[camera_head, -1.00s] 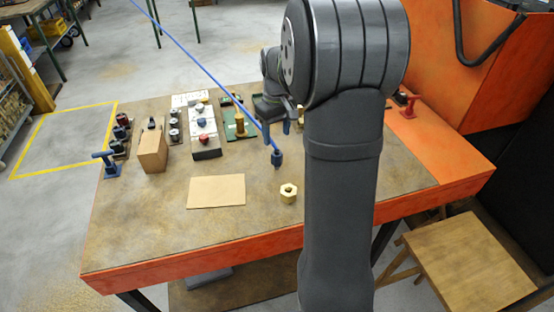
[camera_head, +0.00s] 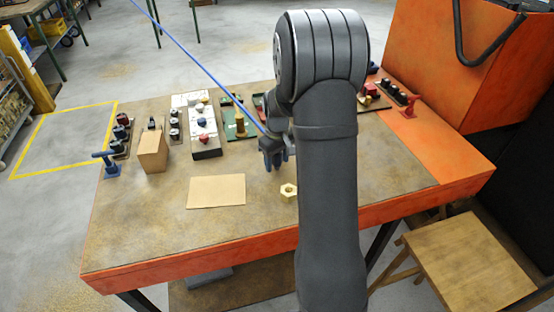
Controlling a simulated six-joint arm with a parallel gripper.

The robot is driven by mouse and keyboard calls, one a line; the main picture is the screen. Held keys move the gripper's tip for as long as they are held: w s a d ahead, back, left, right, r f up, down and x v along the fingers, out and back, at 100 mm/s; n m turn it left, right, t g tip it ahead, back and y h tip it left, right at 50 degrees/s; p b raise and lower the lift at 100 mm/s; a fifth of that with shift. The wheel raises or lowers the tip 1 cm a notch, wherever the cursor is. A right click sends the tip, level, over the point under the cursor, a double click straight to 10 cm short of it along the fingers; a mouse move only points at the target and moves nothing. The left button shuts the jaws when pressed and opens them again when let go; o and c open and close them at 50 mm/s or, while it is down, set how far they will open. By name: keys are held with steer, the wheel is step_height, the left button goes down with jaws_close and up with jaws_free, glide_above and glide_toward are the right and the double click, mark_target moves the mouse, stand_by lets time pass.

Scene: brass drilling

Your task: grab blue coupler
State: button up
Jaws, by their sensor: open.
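A thin blue hose (camera_head: 205,72) slants down from the top left to the blue coupler (camera_head: 276,160) above the middle of the table. My gripper (camera_head: 275,157) is low at the coupler, with its dark blue fingers pointing down and apart. The coupler appears between or just behind the fingers and is mostly hidden. The similar colours blur its outline, and I cannot tell whether the fingers touch it. The gripper is open.
A brass hex nut (camera_head: 288,190) lies just in front of the gripper, partly covered by my arm. A tan sheet (camera_head: 216,191) lies left of it. A cardboard box (camera_head: 153,152), a white panel with knobs (camera_head: 205,140) and a green plate with a brass post (camera_head: 240,126) stand farther back.

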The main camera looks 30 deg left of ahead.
steer(key=c, duration=1.1)
steer(key=shift+r, duration=0.1)
